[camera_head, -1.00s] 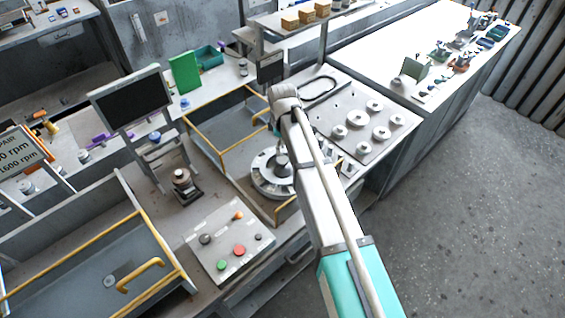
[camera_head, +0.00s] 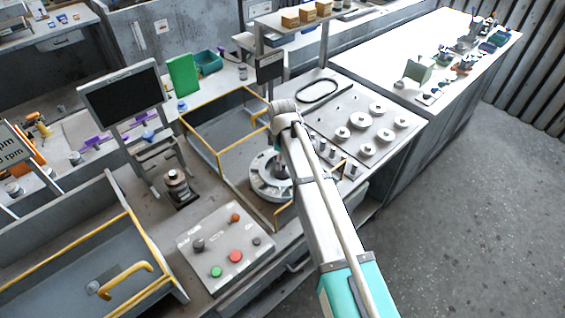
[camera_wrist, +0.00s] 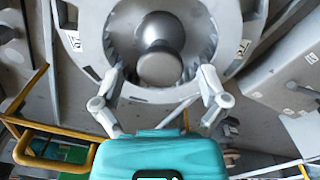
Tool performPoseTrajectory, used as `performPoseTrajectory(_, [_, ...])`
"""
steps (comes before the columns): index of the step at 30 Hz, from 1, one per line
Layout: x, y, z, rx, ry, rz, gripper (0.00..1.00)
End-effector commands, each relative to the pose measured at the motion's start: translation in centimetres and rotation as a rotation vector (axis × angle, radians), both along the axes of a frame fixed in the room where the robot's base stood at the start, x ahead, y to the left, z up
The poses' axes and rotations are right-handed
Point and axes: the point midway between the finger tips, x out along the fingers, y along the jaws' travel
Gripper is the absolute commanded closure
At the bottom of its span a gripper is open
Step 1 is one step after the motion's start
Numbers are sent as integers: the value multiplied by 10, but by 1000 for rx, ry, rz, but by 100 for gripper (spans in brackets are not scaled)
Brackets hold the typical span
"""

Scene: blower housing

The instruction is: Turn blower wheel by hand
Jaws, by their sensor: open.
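The blower wheel and housing show as a round grey-white ring (camera_head: 262,183) on the bench in the head view, partly hidden behind my arm. In the wrist view the ring (camera_wrist: 85,68) fills the upper middle, with a dark opening and a rounded metal hub (camera_wrist: 159,66) in its centre. My gripper (camera_wrist: 160,78) is open, with one finger on each side of the hub. The fingertips lie over the ring's opening; I cannot tell whether they touch anything. In the head view my gripper is mostly hidden behind my own arm.
A yellow-railed bin (camera_head: 215,135) stands behind the ring. A control panel (camera_head: 226,245) with green and red buttons is in front. A plate with several round discs (camera_head: 367,150) lies to the right. A monitor (camera_head: 122,97) stands at left. The grey floor at right is clear.

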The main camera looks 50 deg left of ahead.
Motion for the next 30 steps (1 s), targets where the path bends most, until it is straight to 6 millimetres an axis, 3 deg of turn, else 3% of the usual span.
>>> performPoseTrajectory(14, [0, 0, -4, 0, 0, 0, 9])
performPoseTrajectory(27, [0, 0, -4, 0, 0, 0, 90])
performPoseTrajectory(29, [0, 0, -4, 0, 0, 0, 100])
performPoseTrajectory(30, [0, 0, -4, 0, 0, 0, 100])
